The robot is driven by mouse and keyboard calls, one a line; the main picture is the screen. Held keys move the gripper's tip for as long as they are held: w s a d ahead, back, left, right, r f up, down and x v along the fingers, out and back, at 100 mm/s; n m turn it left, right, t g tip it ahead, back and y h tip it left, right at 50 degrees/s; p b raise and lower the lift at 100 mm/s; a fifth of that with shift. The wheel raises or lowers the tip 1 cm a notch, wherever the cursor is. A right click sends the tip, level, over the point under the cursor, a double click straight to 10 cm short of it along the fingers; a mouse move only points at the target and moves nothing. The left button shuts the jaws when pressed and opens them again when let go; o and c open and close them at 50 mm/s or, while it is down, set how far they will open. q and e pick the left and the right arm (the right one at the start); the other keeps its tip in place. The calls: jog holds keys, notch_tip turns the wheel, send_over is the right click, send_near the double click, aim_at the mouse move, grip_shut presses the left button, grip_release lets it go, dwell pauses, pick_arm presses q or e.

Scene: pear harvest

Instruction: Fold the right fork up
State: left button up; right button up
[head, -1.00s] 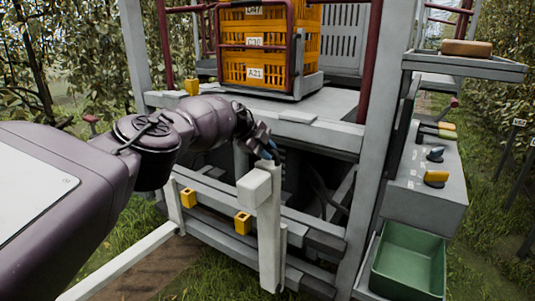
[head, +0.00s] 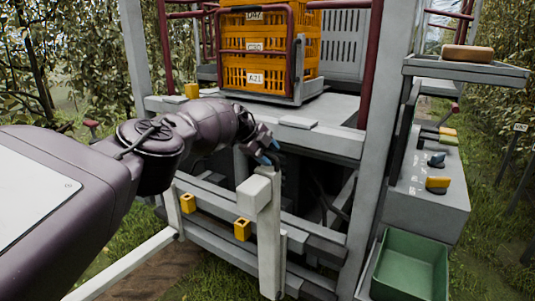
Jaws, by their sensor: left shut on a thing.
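The right fork (head: 269,240) is a pale bar standing about upright in front of the machine's lower frame. A white block (head: 253,193) sits on its left side near the top. My left gripper (head: 269,153), with blue fingertips, is at the fork's top end and shut on it. The exact contact is small and partly hidden. The left fork (head: 130,262) is a pale bar lying low, reaching out toward the lower left. My right gripper is not in view.
Yellow latch blocks (head: 242,230) sit on the lower rail. Orange crates (head: 255,66) stand on the platform (head: 330,108) above. A control box (head: 425,205) and a green bin (head: 410,264) are at the right. Grass lies below.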

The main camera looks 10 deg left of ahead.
pick_arm(q)
jog(key=shift+s+d+f, duration=0.15)
jog(key=shift+d+f, duration=0.25)
jog(key=shift+f, duration=0.15)
jog(key=shift+a+r, duration=0.1)
jog(key=shift+r, duration=0.1)
jog(key=r+p, duration=0.1)
jog(key=a+r+p, duration=0.1)
jog(key=r, duration=0.1)
jog(key=shift+s+a+p, duration=0.15)
jog(key=shift+s+p, duration=0.1)
jog(key=shift+p, duration=0.15)
jog(key=p+v, duration=0.3)
jog(key=v, duration=0.5)
jog(key=shift+a+p, duration=0.3)
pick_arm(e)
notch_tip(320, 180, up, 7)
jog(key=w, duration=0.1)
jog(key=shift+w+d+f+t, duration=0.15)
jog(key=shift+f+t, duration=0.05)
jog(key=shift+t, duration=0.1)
pick_arm(q)
jog(key=shift+s, duration=0.15)
